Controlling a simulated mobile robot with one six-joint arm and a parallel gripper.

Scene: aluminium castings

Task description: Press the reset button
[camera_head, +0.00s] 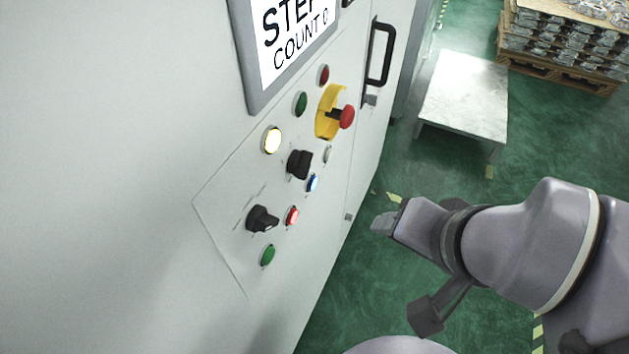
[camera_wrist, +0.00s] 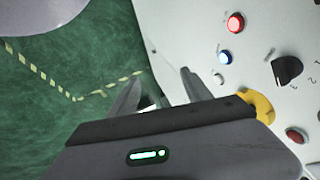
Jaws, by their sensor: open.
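The control panel (camera_head: 225,205) is on a pale machine cabinet. It carries a blue button (camera_head: 313,183), a lit red button (camera_head: 292,215), a white button (camera_head: 327,154), green buttons (camera_head: 268,255) (camera_head: 301,104) and a dark red one (camera_head: 324,75). No button label is legible, so I cannot tell which is reset. My gripper (camera_head: 384,223) is right of the panel, apart from it. In the wrist view my gripper (camera_wrist: 160,93) has its fingers spread and empty. The blue button (camera_wrist: 225,57) and lit red button (camera_wrist: 235,22) lie up and right of the fingers.
A red emergency stop (camera_head: 347,117) in a yellow guard (camera_head: 326,112) projects from the panel, as do black rotary knobs (camera_head: 299,164) (camera_head: 262,219). A lit yellow-white lamp (camera_head: 272,140), screen (camera_head: 290,40) and door handle (camera_head: 381,54) are nearby. A pale table (camera_head: 465,95) and pallet of castings (camera_head: 570,45) stand behind.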

